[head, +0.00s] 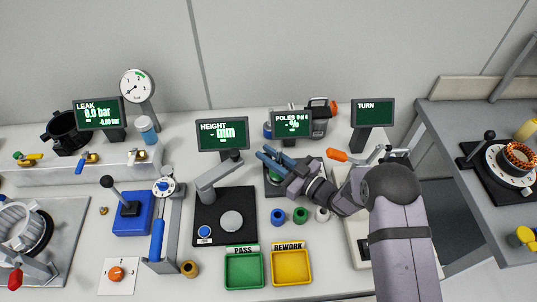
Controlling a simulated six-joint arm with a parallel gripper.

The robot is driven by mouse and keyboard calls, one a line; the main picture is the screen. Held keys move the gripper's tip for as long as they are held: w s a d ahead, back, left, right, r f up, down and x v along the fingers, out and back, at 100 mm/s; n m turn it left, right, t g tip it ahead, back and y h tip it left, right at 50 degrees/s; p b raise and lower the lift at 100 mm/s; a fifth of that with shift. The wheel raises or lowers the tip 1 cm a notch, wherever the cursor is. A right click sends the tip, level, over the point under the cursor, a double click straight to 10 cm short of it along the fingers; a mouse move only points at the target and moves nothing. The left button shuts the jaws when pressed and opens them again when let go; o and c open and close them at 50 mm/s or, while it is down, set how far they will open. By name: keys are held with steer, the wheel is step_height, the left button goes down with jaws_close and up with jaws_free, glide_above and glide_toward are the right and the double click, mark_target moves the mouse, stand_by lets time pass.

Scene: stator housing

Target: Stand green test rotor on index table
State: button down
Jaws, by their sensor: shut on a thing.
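My gripper (268,156), with blue fingers, reaches in from the right above the black station in front of the POLES display. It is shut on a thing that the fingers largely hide. A small green part (272,177), which looks like the green test rotor, shows just below the fingers. The index table's dark base (284,190) lies under the gripper and forearm, and most of its top is hidden. I cannot tell whether the green part touches the table.
Blue (278,216), green (300,215) and pale (322,214) ring-like pieces stand just in front of the station. The green PASS tray (244,286) and yellow REWORK tray (291,284) lie nearer. The height gauge (212,180) stands left, the POLES display (292,123) behind.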

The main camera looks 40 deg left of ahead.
steer(key=shift+s+d+f+b, duration=0.1)
steer(key=shift+f+b, duration=0.15)
steer(key=shift+b, duration=0.1)
